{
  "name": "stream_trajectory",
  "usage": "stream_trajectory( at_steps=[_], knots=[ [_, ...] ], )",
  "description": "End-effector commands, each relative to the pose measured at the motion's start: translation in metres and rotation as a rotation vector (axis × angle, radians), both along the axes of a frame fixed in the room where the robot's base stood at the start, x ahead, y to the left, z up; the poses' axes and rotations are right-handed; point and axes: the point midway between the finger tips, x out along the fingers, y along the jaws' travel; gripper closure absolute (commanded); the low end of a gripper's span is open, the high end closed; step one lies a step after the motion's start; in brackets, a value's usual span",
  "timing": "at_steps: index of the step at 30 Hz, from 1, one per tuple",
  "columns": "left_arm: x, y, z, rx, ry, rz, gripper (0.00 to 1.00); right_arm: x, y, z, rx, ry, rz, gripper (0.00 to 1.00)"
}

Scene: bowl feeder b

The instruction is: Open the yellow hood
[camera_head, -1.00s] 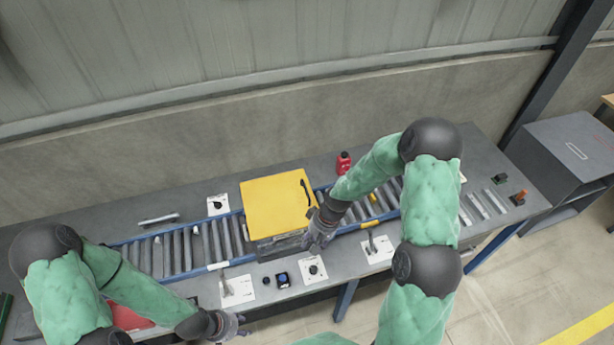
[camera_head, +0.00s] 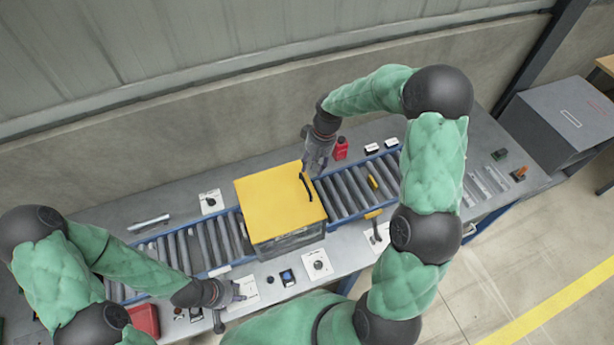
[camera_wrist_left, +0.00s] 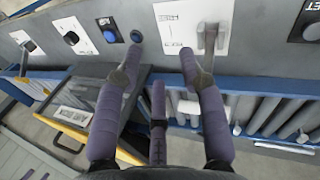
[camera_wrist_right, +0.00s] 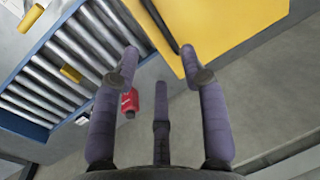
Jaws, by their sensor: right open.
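The yellow hood (camera_head: 270,198) lies flat and shut on top of a grey box on the roller conveyor in the head view. Its black bar handle (camera_head: 307,187) runs along the right side of the top. My right gripper (camera_head: 311,172) is open and empty at the hood's back right edge, close to the handle. The right wrist view shows the hood (camera_wrist_right: 235,22) and the handle (camera_wrist_right: 161,25) beyond the open fingers (camera_wrist_right: 160,55). My left gripper (camera_head: 238,298) is open near a white lever plate on the front edge; its fingers (camera_wrist_left: 158,60) hold nothing.
The roller conveyor (camera_head: 352,188) runs left and right of the box. A red bottle (camera_head: 341,149) stands behind it, close to my right gripper. Along the front are a blue button box (camera_head: 288,277), a knob plate (camera_head: 317,264) and a lever (camera_head: 377,228). A grey wall stands behind the table.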

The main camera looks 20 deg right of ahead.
Motion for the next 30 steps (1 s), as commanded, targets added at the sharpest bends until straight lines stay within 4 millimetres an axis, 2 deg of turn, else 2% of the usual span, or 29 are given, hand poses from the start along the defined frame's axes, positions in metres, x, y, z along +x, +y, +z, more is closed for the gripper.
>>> stream_trajectory(
  at_steps=[6,12,18,27,28,30],
  knots=[
    [0.001,0.000,0.008,0.000,-0.002,0.001,0.60,-0.001,0.009,-0.040,0.001,0.006,0.000,0.56],
    [0.001,0.000,0.013,0.000,-0.002,0.001,0.60,0.000,0.014,-0.068,0.001,0.003,0.000,0.56],
    [0.001,0.000,0.015,0.000,-0.002,0.001,0.60,0.001,0.017,-0.082,0.001,0.000,-0.001,0.56],
    [0.001,0.000,0.014,0.000,-0.002,0.001,0.60,0.001,0.017,-0.084,0.001,-0.001,-0.001,0.56],
    [0.001,0.000,0.014,0.000,-0.002,0.001,0.60,0.001,0.017,-0.084,0.001,-0.001,-0.001,0.62],
    [0.001,0.000,0.014,0.000,-0.002,0.001,0.60,0.001,0.017,-0.084,0.001,-0.001,-0.001,0.82]
  ],
)
